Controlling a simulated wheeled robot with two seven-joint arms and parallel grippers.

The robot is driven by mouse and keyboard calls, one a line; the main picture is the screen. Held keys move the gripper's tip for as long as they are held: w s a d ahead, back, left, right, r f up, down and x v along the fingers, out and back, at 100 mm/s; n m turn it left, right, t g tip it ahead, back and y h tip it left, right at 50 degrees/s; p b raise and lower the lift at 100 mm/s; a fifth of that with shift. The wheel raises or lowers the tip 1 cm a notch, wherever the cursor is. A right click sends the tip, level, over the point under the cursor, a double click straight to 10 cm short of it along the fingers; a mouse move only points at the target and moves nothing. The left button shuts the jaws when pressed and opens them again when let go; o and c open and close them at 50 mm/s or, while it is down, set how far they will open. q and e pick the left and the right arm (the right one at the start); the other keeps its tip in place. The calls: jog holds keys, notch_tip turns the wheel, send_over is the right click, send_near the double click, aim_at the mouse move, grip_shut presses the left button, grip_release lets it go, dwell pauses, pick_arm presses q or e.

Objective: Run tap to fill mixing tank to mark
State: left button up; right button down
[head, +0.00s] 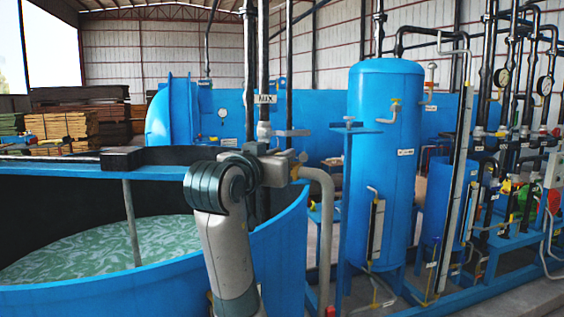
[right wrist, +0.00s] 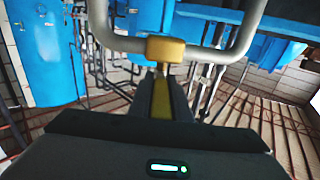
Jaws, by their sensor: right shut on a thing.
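The mixing tank (head: 150,283) is the large open blue vat at the left of the head view. Pale green, rippled liquid (head: 100,248) lies in it, well below the rim. No fill mark can be made out. My right gripper (head: 285,168) is above the tank's right rim, at a brass tap fitting (head: 295,173) on a bent grey pipe (head: 326,215). In the right wrist view the brass fitting (right wrist: 165,48) sits in front of my fingers. They are shut on a narrow yellow piece below it, seemingly the tap's lever. No water stream is visible. My left gripper is out of view.
A black pipe with a MIX label (head: 265,99) rises behind my right gripper. A tall blue vessel (head: 385,160) and a rack of pipes, gauges and valves stand at the right. A dark beam (head: 130,157) crosses the tank. Timber stacks (head: 62,125) lie behind.

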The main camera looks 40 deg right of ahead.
jog(key=shift+w+g, duration=0.1)
jog(key=shift+g, duration=0.2)
jog(key=shift+w+a+m+g+h+b, duration=0.15)
jog(key=shift+m+g+h+b, duration=0.15)
jog(key=shift+m+g, duration=0.2)
jog(key=shift+w+f+m+g+b, duration=0.1)
jog(key=shift+w+m+g+b, duration=0.15)
jog(key=shift+m+g+b, duration=0.35)
pick_arm(q)
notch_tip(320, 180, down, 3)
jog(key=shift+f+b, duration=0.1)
jog(key=shift+b, duration=0.5)
pick_arm(e)
jog(key=m+g, duration=0.1)
jog(key=m+g+h, duration=0.1)
jog(key=g, duration=0.1)
jog(key=shift+w+g, duration=0.3)
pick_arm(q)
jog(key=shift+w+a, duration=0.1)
pick_arm(e)
jog(key=c, duration=1.6)
grip_release()
jog(key=shift+w+a, duration=0.1)
jog(key=shift+c, duration=0.2)
